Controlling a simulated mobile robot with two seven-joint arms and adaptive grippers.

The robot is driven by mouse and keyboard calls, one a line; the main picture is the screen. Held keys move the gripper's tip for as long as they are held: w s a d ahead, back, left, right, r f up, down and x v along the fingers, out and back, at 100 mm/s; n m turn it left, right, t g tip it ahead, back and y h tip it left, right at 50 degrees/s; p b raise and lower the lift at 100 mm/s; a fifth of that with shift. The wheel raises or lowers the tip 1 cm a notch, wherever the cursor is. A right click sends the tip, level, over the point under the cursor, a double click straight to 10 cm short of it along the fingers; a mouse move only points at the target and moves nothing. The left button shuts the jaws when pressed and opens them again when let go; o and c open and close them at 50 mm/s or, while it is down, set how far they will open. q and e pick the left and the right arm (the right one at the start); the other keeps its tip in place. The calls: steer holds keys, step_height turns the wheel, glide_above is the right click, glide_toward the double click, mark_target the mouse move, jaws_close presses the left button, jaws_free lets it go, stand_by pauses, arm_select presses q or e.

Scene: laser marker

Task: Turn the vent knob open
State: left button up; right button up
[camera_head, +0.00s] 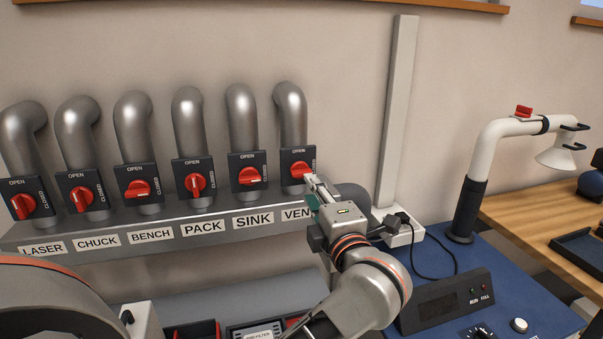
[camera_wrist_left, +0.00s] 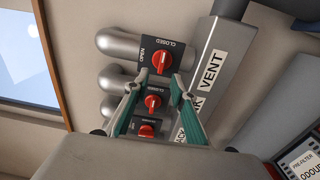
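The vent knob (camera_head: 299,171) is a red handle on a dark plate marked OPEN at the top and CLOSED at the right, on the pipe above the VENT label (camera_head: 296,214). Its handle lies roughly sideways, toward CLOSED. In the left wrist view the vent knob (camera_wrist_left: 161,62) sits just beyond and between the fingertips, its pale mark toward CLOSED. My left gripper (camera_head: 309,185) is at the plate's lower right; in the wrist view its green-padded fingers (camera_wrist_left: 157,82) are apart, with nothing visibly held. Whether they touch the knob is unclear. My right gripper is not in view.
The similar sink knob (camera_head: 249,176) and pack knob (camera_head: 195,183) stand left of the vent, with more along the row. A power strip (camera_head: 403,232) and white extractor arm (camera_head: 496,135) stand right. A control box (camera_head: 440,304) sits on the blue bench.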

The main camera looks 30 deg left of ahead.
mark_target(303, 175)
arm_select(q)
steer(key=x, duration=0.7)
steer(key=shift+w+a+f, duration=0.1)
steer(key=shift+w+a, duration=0.1)
steer(key=shift+w, duration=0.2)
steer(key=shift+c, duration=0.4)
jaws_close()
